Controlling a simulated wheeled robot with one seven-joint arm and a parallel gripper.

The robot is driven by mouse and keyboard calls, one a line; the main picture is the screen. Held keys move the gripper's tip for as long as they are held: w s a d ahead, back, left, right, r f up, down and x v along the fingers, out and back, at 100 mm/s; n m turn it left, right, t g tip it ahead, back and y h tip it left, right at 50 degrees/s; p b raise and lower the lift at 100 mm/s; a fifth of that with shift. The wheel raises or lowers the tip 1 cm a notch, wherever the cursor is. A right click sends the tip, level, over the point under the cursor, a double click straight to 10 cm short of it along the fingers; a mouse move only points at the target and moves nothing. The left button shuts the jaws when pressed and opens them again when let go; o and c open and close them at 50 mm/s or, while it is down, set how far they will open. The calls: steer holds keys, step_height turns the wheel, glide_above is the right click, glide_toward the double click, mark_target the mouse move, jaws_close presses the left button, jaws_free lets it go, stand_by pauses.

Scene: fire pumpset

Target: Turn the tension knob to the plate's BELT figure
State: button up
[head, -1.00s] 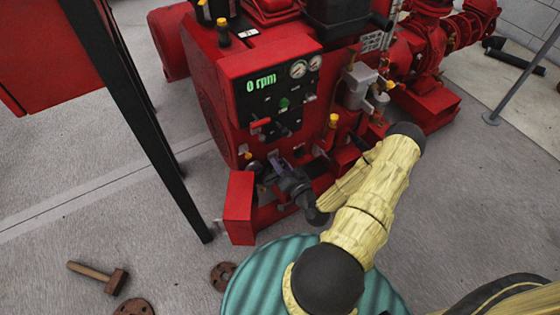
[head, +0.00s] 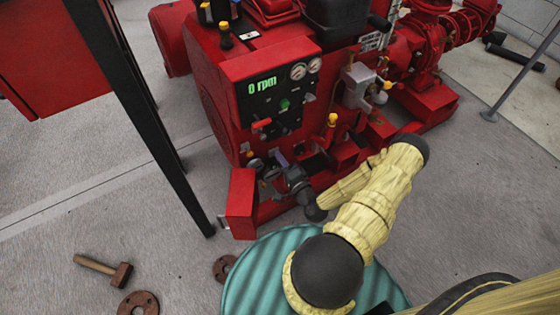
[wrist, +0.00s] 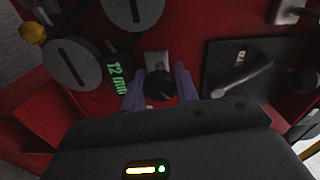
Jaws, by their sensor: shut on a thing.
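The tension knob (wrist: 160,86) is a small black round knob in front of a pale fitting on the red pump set, in the wrist view. My gripper (wrist: 160,84) has its two purple fingers on either side of the knob, shut on it. A green readout (wrist: 117,78) beside the left finger shows what looks like 12 mm. In the head view my gripper (head: 281,159) is at the low front of the red engine (head: 225,100); the knob is hidden there. I cannot make out a BELT figure in either view.
A dark panel with a grey lever (wrist: 243,84) is on the right. In the head view, a black post (head: 140,120), a hammer (head: 105,270) and a teal ribbed drum top (head: 255,275) are near. A panel reads 0 rpm (head: 263,86).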

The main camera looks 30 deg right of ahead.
steer(key=shift+s+f, duration=0.1)
steer(key=shift+f, duration=0.05)
stand_by(0.3)
steer(key=o, duration=1)
steer(key=shift+m, duration=0.3)
steer(key=shift+c, duration=0.2)
steer(key=s+p, duration=0.4)
steer(key=s, duration=1.3)
steer(key=shift+s+d, duration=0.15)
steer(key=shift+d, duration=0.15)
